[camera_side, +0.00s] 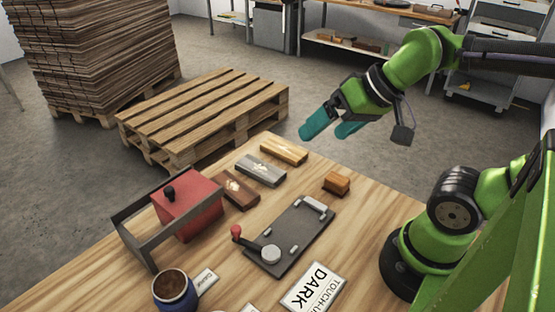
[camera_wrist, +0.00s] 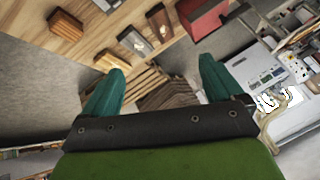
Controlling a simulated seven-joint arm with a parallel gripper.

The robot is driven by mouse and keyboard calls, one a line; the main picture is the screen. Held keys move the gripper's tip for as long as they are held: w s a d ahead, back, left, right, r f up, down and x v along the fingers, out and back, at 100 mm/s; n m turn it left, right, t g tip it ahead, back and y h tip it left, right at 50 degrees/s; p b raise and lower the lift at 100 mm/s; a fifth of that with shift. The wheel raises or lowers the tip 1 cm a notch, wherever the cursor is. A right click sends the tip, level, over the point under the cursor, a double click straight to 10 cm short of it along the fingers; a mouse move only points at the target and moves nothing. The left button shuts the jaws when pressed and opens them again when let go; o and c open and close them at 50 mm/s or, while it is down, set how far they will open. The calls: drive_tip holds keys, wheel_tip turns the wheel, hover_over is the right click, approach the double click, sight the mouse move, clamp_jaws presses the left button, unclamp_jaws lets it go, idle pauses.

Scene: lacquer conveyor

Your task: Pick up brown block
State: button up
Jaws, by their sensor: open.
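A small orange-brown block (camera_side: 336,184) sits on the wooden table, right of a row of flat pieces. It also shows at the upper left of the wrist view (camera_wrist: 66,25). A flat dark brown piece (camera_side: 236,190) with a pale mark lies at the near end of the row, beside the red box. I cannot tell which of these two is the brown block of the task. My gripper (camera_side: 325,134) has teal fingers, which are apart and empty above the table's far edge. In the wrist view the open fingers (camera_wrist: 162,65) have nothing between them.
A light wood piece (camera_side: 284,150) and a grey piece (camera_side: 261,170) complete the row. A dark fixture plate (camera_side: 285,238) with a red-knobbed lever, a blue cup (camera_side: 175,292) and a "DARK" sign (camera_side: 313,289) are nearer.

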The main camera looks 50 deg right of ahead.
drive_tip(key=n+g+h, duration=0.2)
drive_tip(key=n+g, duration=0.1)
drive_tip(key=g, duration=0.4)
hover_over(233, 187)
wheel_tip(233, 187, down, 18)
drive_tip(key=shift+r, duration=0.15)
drive_tip(key=shift+f, duration=3.15)
